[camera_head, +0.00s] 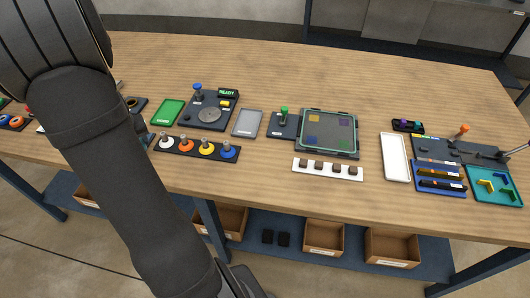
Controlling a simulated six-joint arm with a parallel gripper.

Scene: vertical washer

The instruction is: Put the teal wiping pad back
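I cannot pick out the teal wiping pad for sure. My arm crosses the left of the picture from top to bottom and hides part of the table. My gripper's fingers do not show.
A row of coloured knobs (196,148) stands near the front edge. A dark framed panel (328,131) is at the middle, with a white strip of dark knobs (328,169) before it. A white tray (395,157) lies to the right. Bare wood runs along the back.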

